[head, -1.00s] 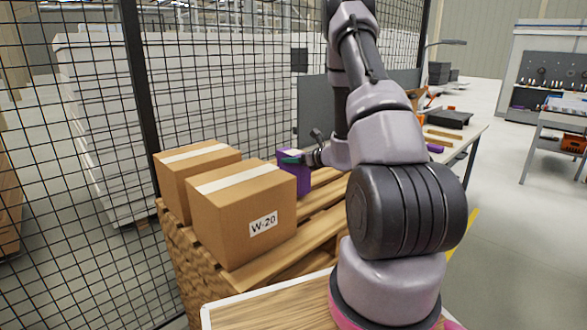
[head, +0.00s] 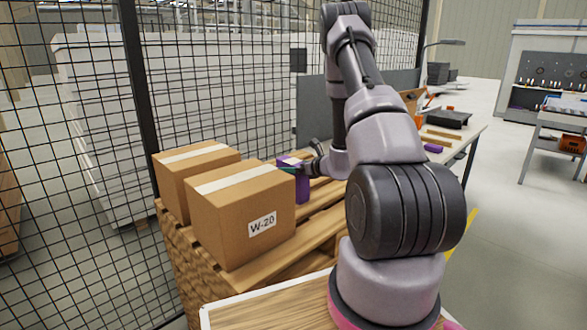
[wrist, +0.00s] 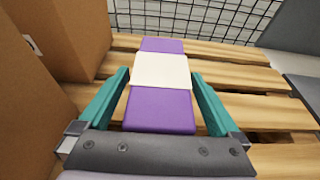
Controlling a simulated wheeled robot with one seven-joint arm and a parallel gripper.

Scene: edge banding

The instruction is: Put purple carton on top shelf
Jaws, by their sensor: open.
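The purple carton (head: 302,189) stands on the wooden pallet, just right of the cardboard boxes. In the wrist view the purple carton (wrist: 160,108) shows its purple top with a white band across it. My gripper (head: 291,167) is at the carton's top in the head view. In the wrist view my gripper (wrist: 161,85) is open, with one teal finger on each side of the carton. I cannot tell whether the fingers touch it. The top shelf cannot be made out for certain in these views.
Two cardboard boxes, the nearer one labelled W-20 (head: 240,215), stand on the pallet (head: 270,270) left of the carton. A black mesh fence (head: 220,90) runs behind. A workbench (head: 470,135) with tools lies to the right. Bare pallet slats (wrist: 255,105) lie right of the carton.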

